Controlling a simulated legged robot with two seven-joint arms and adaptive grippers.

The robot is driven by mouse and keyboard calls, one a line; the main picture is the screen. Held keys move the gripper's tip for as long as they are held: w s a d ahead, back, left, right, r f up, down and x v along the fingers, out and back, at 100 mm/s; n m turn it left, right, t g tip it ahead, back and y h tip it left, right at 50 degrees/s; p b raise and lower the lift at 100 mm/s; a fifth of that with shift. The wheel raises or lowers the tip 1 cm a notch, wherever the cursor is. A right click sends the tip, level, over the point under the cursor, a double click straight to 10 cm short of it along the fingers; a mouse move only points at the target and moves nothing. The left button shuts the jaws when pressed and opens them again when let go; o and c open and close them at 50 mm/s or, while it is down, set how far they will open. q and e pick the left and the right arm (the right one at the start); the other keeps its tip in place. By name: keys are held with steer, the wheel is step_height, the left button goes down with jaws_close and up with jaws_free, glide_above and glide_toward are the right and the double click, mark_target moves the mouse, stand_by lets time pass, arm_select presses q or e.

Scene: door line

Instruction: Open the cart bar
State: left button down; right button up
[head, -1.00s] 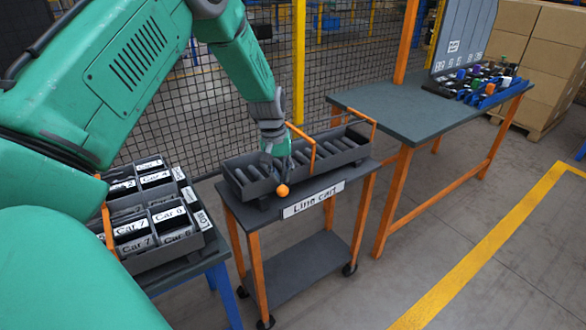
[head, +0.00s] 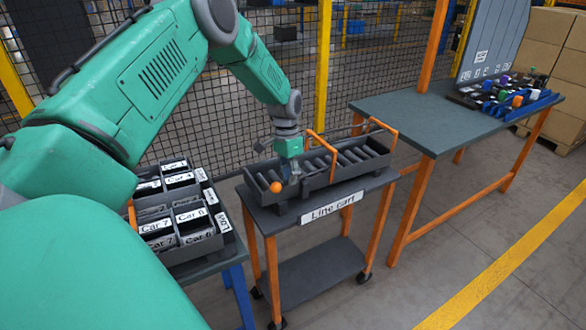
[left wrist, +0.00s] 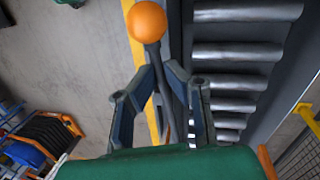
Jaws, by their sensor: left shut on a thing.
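The line cart (head: 333,205) stands in the middle of the head view, with a dark roller tray (head: 375,165) on top. A dark lever with an orange ball knob (head: 276,187) is at the tray's near left end. In the left wrist view the knob (left wrist: 147,21) is at the top, and the lever's dark shaft (left wrist: 155,62) runs down between the fingers. My left gripper (head: 289,172) is shut on this lever, below the knob; its fingers (left wrist: 162,80) flank the shaft. Two orange hoops (head: 322,143) span the tray. My right gripper is out of view.
A rack of labelled bins (head: 180,222) stands on a blue-legged table at left. A workbench (head: 425,118) with a blue parts tray (head: 505,100) is at right. A mesh fence (head: 225,120) runs behind. The floor at front right is clear.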

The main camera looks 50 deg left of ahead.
arm_select(q)
steer(key=shift+w+a+r+m, duration=0.1)
steer(key=shift+w+a+m, duration=0.1)
steer(key=shift+a+m, duration=0.35)
steer(key=shift+d+m, duration=0.15)
steer(key=shift+m, duration=0.1)
steer(key=c, duration=1.6)
jaws_free()
steer(key=shift+c, duration=0.2)
steer(key=v, duration=1.1)
steer(key=shift+w+a+r, duration=0.2)
steer(key=shift+a+r, duration=0.05)
steer(key=shift+r, duration=0.05)
